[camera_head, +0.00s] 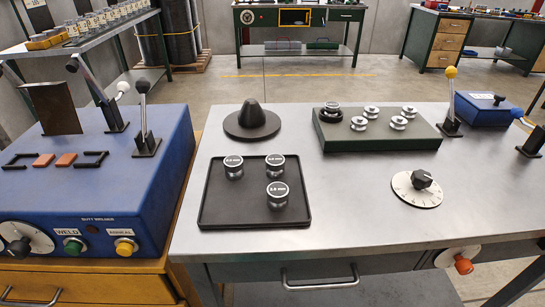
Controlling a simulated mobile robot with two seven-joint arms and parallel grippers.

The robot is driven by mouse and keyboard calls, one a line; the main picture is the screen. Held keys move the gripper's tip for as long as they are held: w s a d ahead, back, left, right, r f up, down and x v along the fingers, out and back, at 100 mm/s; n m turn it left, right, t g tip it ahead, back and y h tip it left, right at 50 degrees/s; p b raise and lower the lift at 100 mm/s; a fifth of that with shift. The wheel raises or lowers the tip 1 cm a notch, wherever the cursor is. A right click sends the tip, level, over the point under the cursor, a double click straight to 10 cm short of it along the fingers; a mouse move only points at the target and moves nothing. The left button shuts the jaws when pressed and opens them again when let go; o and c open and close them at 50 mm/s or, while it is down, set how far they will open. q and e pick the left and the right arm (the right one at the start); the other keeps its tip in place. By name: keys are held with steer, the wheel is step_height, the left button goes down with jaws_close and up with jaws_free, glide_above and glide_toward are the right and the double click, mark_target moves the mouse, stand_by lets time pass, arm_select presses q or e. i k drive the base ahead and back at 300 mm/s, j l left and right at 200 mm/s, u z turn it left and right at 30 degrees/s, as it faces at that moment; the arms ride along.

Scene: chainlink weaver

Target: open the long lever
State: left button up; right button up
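Several levers show, and none is labelled as the long one. On the blue butt welder at left, a silver lever (95,84) leans up and left to a black knob, and looks the longest there. Beside it an upright lever (143,108) has a black ball. A white ball knob (122,87) shows between them, its shaft partly hidden. On the grey bench, a yellow-balled lever (451,95) stands nearly upright at the green block's right end. Neither gripper is in view.
The blue butt welder (75,180) carries dark and orange bars (66,160). The grey bench (350,200) holds a black tray (235,211) with 3 spools, a dark cone (252,116), a green block (380,140) with spools and a dial (405,190). The bench's middle front is clear.

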mark_target(451, 72)
steer(key=k+u, duration=0.3)
steer(key=k+j+u, duration=0.25)
steer(key=l+u, duration=0.3)
steer(key=k+l+u, duration=0.15)
steer(key=l+u, duration=0.2)
steer(key=k+l+u, duration=0.1)
steer(key=l+u, duration=0.2)
steer(key=k+l, duration=0.1)
steer(key=l, duration=0.3)
steer(key=k+l, duration=0.1)
steer(key=l, duration=0.25)
steer(key=k+l, duration=0.15)
steer(key=l, duration=0.25)
steer(key=k+l, duration=0.1)
steer(key=l, duration=0.25)
steer(key=k+l, duration=0.1)
steer(key=l, duration=0.3)
steer(key=k+l, duration=0.1)
steer(key=l, duration=0.25)
